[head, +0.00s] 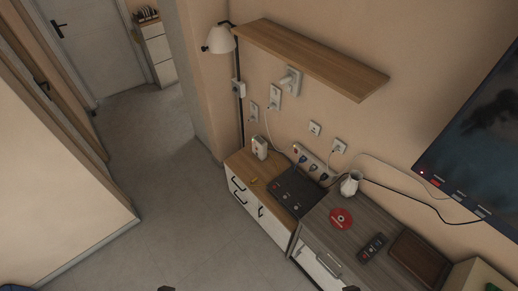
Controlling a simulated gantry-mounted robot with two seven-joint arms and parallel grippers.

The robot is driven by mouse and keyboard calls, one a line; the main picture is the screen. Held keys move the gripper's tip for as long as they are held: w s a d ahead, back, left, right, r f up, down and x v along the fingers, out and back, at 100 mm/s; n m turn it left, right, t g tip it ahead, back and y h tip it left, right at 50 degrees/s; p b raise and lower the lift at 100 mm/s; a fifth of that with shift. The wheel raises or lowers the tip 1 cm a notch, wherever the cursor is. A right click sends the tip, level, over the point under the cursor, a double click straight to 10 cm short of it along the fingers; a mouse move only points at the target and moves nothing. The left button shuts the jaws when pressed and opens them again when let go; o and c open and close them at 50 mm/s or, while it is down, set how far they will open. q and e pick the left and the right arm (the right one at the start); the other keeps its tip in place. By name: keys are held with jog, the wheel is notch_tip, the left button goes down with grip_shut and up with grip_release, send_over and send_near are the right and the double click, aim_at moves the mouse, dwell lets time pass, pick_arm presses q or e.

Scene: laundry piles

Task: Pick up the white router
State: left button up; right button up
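A small upright white box (260,148), which looks like the white router, stands on the wooden top of the low cabinet (240,163), near the wall. It is small in view, so its details are unclear. Only a dark bit of what seems to be my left gripper (166,289) shows at the bottom edge. A similar dark bit of my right gripper (350,289) shows further right. Both are far from the white box. Their fingers are cut off by the frame, so I cannot tell their opening.
A black flat device (298,190) lies beside the box, with a power strip (311,160) behind. A white jug (350,183), red disc (341,218) and remote (373,247) sit on the grey cabinet. A wooden shelf (310,58) juts out above. Floor (170,225) at left is clear.

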pick_arm(q)
jog(key=shift+o, duration=0.3)
jog(key=o, duration=0.7)
jog(key=shift+o, duration=0.2)
